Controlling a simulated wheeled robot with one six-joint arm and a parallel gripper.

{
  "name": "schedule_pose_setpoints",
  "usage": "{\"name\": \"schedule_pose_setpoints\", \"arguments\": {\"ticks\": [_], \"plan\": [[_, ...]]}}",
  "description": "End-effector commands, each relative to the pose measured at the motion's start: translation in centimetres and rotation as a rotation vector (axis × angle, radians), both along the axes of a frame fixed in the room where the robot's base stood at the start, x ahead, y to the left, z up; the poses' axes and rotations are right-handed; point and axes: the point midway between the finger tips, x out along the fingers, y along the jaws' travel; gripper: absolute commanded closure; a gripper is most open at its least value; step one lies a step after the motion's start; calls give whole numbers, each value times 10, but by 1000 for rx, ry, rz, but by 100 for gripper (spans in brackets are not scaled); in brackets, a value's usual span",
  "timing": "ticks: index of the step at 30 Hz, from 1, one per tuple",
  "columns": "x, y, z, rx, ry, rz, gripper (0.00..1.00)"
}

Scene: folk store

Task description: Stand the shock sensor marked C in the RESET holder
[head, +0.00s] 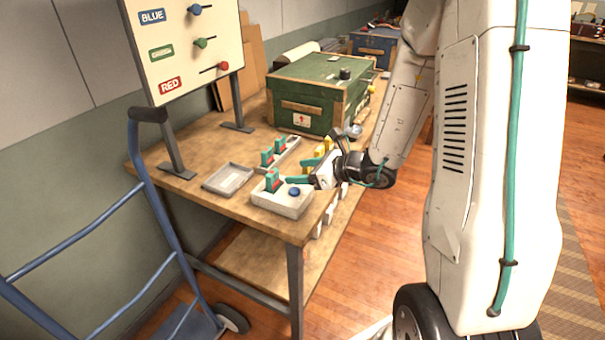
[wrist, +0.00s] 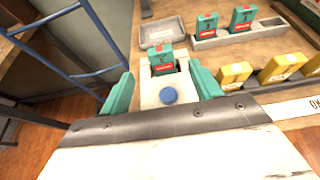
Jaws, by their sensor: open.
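A teal shock sensor with a red label (wrist: 161,59) stands upright in a pale holder with a blue button (wrist: 148,96), probably the RESET holder. The sensor (head: 272,181) and holder (head: 283,207) also show at the near end of the bench in the head view. Two similar teal sensors (wrist: 207,23) (wrist: 242,19) stand in a grey rack (wrist: 262,27) behind. Their letters are too small to read. My gripper (wrist: 163,76) is open, its teal fingers on either side of the holder in the wrist view. I cannot tell whether they touch anything.
An empty grey tray (head: 228,178) lies left of the holder. Several yellow blocks (wrist: 235,74) stand in a row to the right. A green case (head: 318,92) sits farther back, a sign board (head: 187,45) stands left, and a blue hand truck (head: 160,200) is beside the bench.

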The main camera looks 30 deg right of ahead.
Motion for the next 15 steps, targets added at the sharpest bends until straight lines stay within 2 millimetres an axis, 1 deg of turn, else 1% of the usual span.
{"name": "schedule_pose_setpoints", "arguments": {"ticks": [2, 4, 5, 8, 9, 11, 12, 14, 15], "plan": [[-2, 0, 1, -2, -1, 4, 37], [-4, 6, 7, -15, -15, 35, 37], [-5, 11, 13, -28, -28, 63, 37], [-19, 38, 39, -103, -96, 221, 37], [-29, 53, 53, -149, -134, 313, 37], [-49, 75, 73, -229, -197, 468, 37], [-65, 89, 85, -289, -241, 578, 37], [-91, 106, 100, -383, -302, 741, 37], [-109, 114, 108, -448, -341, 848, 37]]}}
